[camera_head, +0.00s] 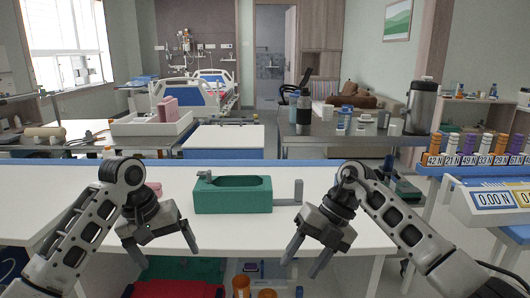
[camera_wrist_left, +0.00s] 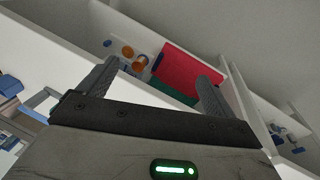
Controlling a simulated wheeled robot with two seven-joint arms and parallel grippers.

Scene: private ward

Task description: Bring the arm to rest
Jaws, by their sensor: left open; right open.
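My left gripper (camera_head: 168,256) is open and empty in the head view, over the front edge of the white table (camera_head: 186,188). Its two fingers also show spread apart in the left wrist view (camera_wrist_left: 157,82), with nothing between them. My right gripper (camera_head: 303,268) is open and empty, over the same front edge further right, its fingers pointing down. Both arms are bent and reach in from the lower corners.
A green tray-like block (camera_head: 232,196) lies on the table between the arms, with a grey metal piece beside it. A pink object lies near my left arm. A rack of numbered cylinders (camera_head: 480,160) stands at the right.

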